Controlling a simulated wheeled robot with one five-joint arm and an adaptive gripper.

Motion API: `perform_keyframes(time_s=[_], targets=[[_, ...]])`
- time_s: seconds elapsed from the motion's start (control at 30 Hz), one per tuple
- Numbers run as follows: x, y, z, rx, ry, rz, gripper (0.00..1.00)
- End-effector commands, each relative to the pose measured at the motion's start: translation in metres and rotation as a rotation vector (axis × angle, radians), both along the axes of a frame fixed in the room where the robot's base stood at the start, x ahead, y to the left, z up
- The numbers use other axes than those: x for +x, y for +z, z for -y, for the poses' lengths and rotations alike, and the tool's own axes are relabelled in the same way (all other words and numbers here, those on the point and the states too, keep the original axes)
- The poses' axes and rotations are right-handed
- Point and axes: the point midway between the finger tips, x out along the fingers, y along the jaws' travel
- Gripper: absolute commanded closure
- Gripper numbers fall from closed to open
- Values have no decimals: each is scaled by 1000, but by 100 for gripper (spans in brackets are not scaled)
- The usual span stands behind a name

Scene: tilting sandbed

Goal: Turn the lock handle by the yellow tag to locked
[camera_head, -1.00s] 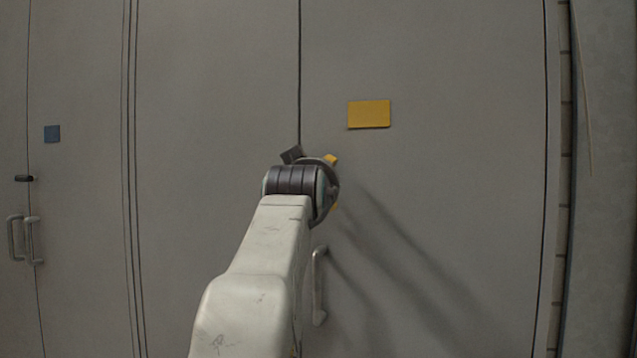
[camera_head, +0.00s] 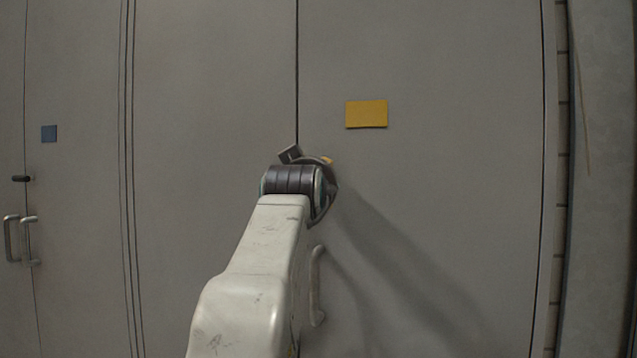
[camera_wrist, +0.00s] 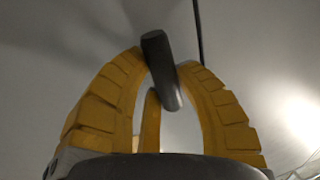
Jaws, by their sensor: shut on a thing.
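A yellow tag (camera_head: 366,114) is on the grey door right of the seam. The dark lock handle (camera_wrist: 161,70) shows in the wrist view, tilted, its top leaning left, between the yellow fingers of my gripper (camera_wrist: 163,72). The fingers are shut on it near their tips. In the head view my gripper (camera_head: 326,163) is at the door, below and left of the yellow tag, mostly hidden by my wrist. A dark grey piece (camera_head: 289,153) shows just above the wrist at the seam; most of the handle is hidden there.
A pull handle (camera_head: 316,286) stands on the door just below my wrist. At the far left are a blue tag (camera_head: 49,133), a dark lock handle (camera_head: 22,178) lying level and a pair of pull handles (camera_head: 21,239). The door right of my gripper is bare.

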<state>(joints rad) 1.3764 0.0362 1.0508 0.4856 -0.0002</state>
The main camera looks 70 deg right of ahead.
Motion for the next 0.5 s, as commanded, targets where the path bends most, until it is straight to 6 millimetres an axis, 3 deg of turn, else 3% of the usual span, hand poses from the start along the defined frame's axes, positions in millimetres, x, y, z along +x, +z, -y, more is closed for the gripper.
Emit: perform_keyframes(time_s=[0.23,0.5], targets=[[1,8,-1,-2,3,-64,100],[1,8,-1,-6,13,-309,100]])
